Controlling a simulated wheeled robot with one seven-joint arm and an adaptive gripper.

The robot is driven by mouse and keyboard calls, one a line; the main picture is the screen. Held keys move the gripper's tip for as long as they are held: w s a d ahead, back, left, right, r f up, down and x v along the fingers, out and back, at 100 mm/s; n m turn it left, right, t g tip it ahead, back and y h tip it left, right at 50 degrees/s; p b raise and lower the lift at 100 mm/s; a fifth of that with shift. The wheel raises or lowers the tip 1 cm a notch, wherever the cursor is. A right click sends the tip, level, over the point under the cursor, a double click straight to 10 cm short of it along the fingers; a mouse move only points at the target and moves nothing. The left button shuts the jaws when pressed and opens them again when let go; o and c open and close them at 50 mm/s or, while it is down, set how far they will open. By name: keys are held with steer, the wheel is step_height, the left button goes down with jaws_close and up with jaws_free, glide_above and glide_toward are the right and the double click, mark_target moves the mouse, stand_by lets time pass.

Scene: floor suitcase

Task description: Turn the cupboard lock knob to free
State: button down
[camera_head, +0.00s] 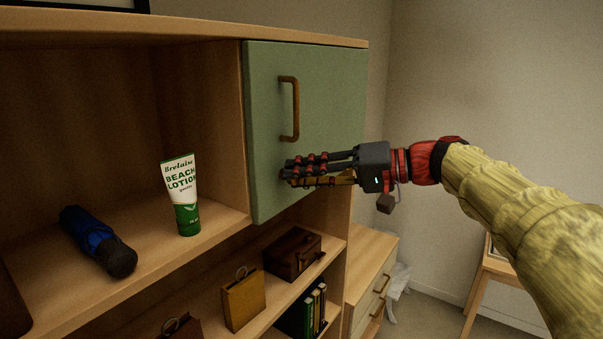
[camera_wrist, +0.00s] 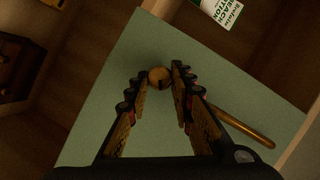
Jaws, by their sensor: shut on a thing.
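The green cupboard door (camera_head: 330,85) appears closed and has a brass bar handle (camera_head: 296,110); the handle also shows in the wrist view (camera_wrist: 240,127). The lock knob (camera_wrist: 159,77) is small, round and brass-coloured, with a dark slot-like mark on its face. It sits on the door below the handle. My gripper (camera_head: 286,173) reaches in from the right at the door's lower part. In the wrist view my gripper's fingertips (camera_wrist: 160,74) are on both sides of the knob, shut on it. In the head view the fingers hide the knob.
The open shelf left of the door holds a beach lotion tube (camera_head: 182,195) and a blue umbrella (camera_head: 95,240). Lower shelves hold a brown case (camera_head: 292,252), a tan box (camera_head: 243,298) and books (camera_head: 314,308). A drawer unit (camera_head: 366,270) stands below right.

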steer(key=m+y, duration=0.1)
steer(key=m+p, duration=0.1)
steer(key=m, duration=0.1)
steer(key=m+y, duration=0.1)
steer(key=m, duration=0.1)
steer(key=shift+w+f+y, duration=0.1)
steer(key=shift+f+y, duration=0.15)
steer(key=shift+y, duration=0.05)
steer(key=shift+m, duration=0.3)
steer(key=c, duration=1.6)
jaws_free()
steer(key=shift+c, duration=0.2)
steer(key=shift+o, duration=0.4)
steer(key=v, duration=1.2)
steer(key=shift+d, duration=0.1)
steer(key=shift+w, duration=0.15)
